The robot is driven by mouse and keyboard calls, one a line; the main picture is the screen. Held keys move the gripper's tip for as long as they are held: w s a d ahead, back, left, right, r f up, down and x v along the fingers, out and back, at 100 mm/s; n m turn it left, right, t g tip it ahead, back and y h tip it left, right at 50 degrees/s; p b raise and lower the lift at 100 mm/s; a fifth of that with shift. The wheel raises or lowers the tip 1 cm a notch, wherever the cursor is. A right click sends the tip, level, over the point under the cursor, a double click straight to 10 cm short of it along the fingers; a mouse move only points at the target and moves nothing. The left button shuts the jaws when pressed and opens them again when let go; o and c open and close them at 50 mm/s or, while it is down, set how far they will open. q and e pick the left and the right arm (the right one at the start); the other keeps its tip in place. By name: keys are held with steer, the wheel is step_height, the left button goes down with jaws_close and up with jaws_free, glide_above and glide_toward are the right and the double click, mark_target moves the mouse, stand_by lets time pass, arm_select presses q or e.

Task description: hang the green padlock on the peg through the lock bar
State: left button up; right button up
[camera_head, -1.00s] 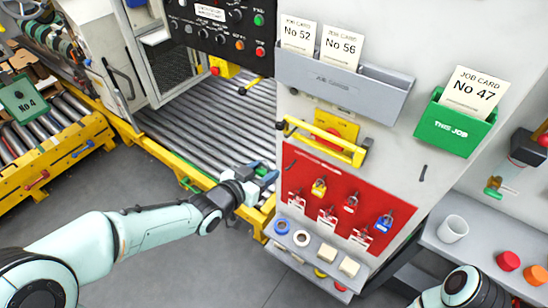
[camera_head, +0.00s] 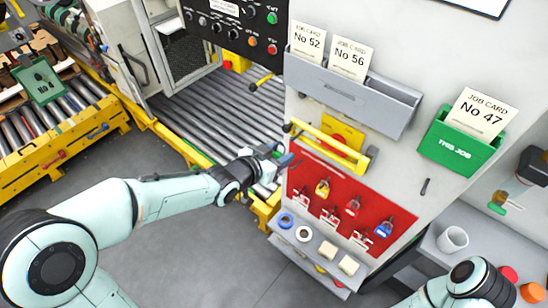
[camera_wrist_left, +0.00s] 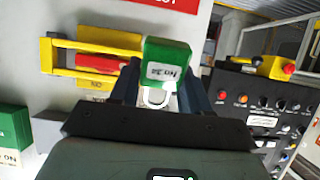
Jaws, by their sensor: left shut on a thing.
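My left gripper (camera_head: 281,158) is shut on the green padlock (camera_wrist_left: 165,62), which shows between its fingers in the left wrist view. The padlock's label is upside down there, and its pale shackle (camera_wrist_left: 154,97) lies on the palm side of the body. In the head view the padlock is hard to make out. The yellow lock bar (camera_head: 328,146) is on the grey cabinet face, just right of the gripper. It also shows in the left wrist view (camera_wrist_left: 47,54), left of the padlock. I cannot clearly make out the peg. My right gripper is out of view.
A red board (camera_head: 325,222) with several hanging padlocks is below the bar. A small shelf (camera_head: 318,262) with tape rolls is under it. A grey card rack (camera_head: 350,90) and green card box (camera_head: 458,145) are above and right. A roller conveyor (camera_head: 205,115) lies behind my left arm.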

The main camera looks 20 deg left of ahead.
arm_select(q)
steer(key=b+x, duration=0.1)
steer(key=x, duration=0.5)
steer(key=shift+w+r, duration=0.2)
steer(key=shift+r, duration=0.15)
steer(key=shift+d, duration=0.1)
stand_by(0.4)
stand_by(0.5)
steer(key=o, duration=1.2)
steer(key=shift+c, duration=0.2)
